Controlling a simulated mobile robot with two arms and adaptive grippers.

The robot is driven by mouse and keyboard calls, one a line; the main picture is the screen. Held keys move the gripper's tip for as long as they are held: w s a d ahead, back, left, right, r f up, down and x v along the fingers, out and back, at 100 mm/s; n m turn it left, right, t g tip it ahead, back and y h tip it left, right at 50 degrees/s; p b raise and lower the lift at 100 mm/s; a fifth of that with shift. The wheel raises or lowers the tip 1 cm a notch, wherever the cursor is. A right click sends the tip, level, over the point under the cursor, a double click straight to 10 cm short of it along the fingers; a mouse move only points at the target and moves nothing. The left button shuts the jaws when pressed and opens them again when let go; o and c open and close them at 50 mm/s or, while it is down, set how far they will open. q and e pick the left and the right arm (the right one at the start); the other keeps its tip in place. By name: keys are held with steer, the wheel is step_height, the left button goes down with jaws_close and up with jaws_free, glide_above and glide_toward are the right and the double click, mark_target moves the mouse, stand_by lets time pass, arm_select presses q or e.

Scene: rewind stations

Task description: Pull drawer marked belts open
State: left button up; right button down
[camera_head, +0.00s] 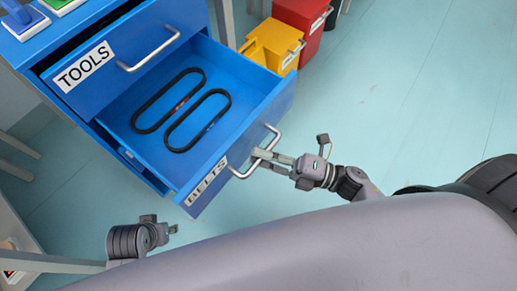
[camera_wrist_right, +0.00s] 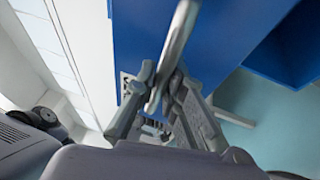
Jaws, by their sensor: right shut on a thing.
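The blue drawer marked BELTS (camera_head: 207,182) stands well open below the drawer marked TOOLS (camera_head: 84,66). Two black belts (camera_head: 168,100) lie inside it. My right gripper (camera_head: 262,157) is shut on the silver handle (camera_head: 270,139) of the BELTS drawer. In the right wrist view the handle (camera_wrist_right: 174,52) passes between the fingers of my right gripper (camera_wrist_right: 159,92). My left gripper (camera_head: 167,229) is low at the left, apart from the drawer; whether its fingers are open is unclear.
A yellow bin (camera_head: 272,45) and a red bin (camera_head: 304,22) stand on the floor behind the open drawer. Blue and green-handled items lie on the cabinet top (camera_head: 24,47). The floor (camera_head: 420,90) at the right is clear.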

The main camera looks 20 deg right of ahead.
steer(key=c, duration=1.7)
jaws_free()
steer(key=shift+o, duration=0.2)
steer(key=v, duration=1.2)
